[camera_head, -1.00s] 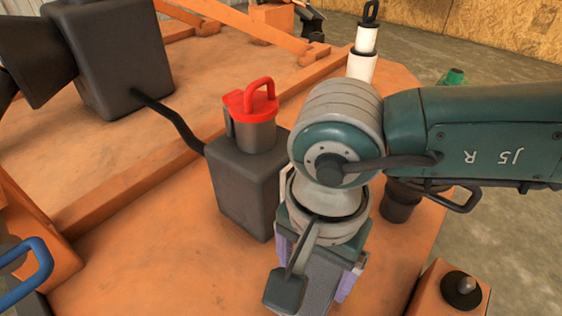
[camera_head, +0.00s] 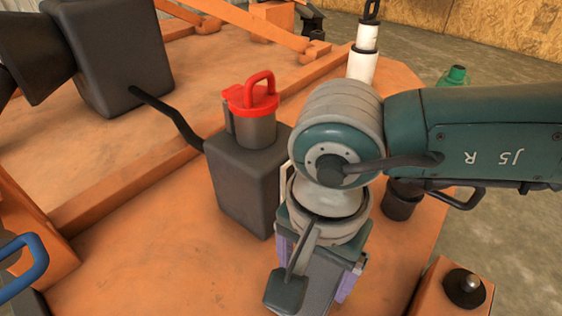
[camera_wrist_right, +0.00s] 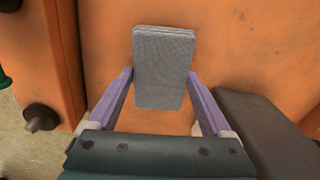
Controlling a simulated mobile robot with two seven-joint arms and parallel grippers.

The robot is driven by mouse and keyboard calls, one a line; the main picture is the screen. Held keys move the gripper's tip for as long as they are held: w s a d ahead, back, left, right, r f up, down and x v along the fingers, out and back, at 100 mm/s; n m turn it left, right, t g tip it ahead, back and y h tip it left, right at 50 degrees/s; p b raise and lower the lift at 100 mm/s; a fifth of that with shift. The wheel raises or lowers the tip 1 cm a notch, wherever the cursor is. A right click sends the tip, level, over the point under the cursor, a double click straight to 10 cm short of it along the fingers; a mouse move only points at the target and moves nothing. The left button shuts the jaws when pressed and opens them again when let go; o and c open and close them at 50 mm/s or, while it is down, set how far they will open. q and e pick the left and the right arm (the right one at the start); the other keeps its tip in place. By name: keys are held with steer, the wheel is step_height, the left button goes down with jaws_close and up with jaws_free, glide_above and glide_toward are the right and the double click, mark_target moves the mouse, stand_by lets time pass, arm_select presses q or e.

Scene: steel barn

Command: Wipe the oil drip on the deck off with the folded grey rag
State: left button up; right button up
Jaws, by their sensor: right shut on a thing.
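The folded grey rag (camera_wrist_right: 165,70) is a layered pad between the purple fingers of my right gripper (camera_wrist_right: 160,74) in the right wrist view. The gripper is shut on it, above or against the orange deck (camera_wrist_right: 105,25); I cannot tell whether the rag touches the deck. I cannot make out the oil drip in either view. My left gripper is not in view.
A dark box (camera_head: 245,190) with a red-lidded metal jug (camera_head: 255,120) stands close left of my right gripper. A dark cup (camera_head: 400,205), white cylinder (camera_head: 362,65) and green bottle (camera_head: 455,75) are beyond. An orange block (camera_head: 455,290) is right; a blue handle (camera_head: 25,265) is left.

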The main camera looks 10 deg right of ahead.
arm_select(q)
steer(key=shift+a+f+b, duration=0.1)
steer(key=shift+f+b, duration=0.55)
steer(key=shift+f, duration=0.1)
arm_select(e)
steer(key=shift+f, duration=0.8)
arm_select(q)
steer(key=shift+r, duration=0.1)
